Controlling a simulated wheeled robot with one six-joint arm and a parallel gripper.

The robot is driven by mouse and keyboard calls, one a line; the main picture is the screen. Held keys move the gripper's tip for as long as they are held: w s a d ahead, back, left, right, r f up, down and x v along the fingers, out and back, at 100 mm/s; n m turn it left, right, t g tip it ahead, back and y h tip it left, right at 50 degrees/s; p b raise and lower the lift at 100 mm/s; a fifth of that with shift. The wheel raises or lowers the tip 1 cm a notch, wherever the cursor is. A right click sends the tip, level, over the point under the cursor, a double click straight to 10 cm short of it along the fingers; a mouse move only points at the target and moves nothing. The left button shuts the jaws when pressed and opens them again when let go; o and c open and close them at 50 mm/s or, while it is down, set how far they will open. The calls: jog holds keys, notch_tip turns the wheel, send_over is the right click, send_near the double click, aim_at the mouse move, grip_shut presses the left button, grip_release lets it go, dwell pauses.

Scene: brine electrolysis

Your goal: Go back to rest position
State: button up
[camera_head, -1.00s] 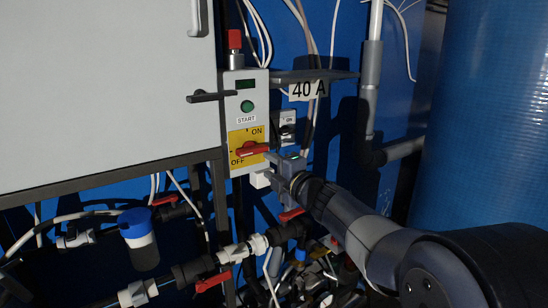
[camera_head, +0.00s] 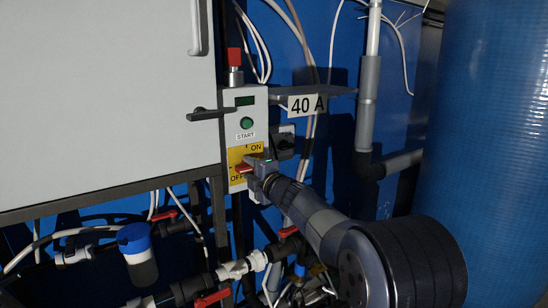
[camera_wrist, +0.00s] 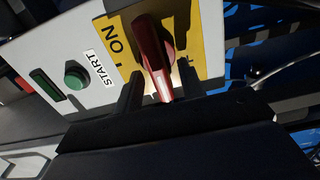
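A red rotary switch handle (camera_head: 243,168) sits on a yellow ON/OFF plate (camera_head: 236,155) on the grey control box (camera_head: 232,117). My gripper (camera_head: 258,167) is at the plate, at the right side of the handle, and partly covers it. In the wrist view the red handle (camera_wrist: 155,58) lies between the two dark fingers of my gripper (camera_wrist: 160,88). A gap shows beside the handle, so the fingers look open around it. Whether either finger touches it cannot be told.
A grey cabinet (camera_head: 100,90) stands left, a blue tank (camera_head: 490,130) right. Pipes with red valves (camera_head: 213,298) run below.

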jog(key=b+v, duration=0.1)
jog(key=v, duration=0.9)
jog(key=p+x, duration=0.1)
jog(key=x, duration=0.9)
jog(key=shift+w+r+m+p, duration=0.1)
jog(key=shift+r+m+p, duration=0.15)
jog(key=shift+m+p, duration=0.25)
jog(key=shift+r+m+p, duration=0.2)
jog(key=shift+m+p, duration=0.7)
jog(key=shift+m, duration=0.1)
jog(key=shift+d+f+m+p, duration=0.1)
jog(key=shift+m+p, duration=0.6)
jog(key=shift+m, duration=0.6)
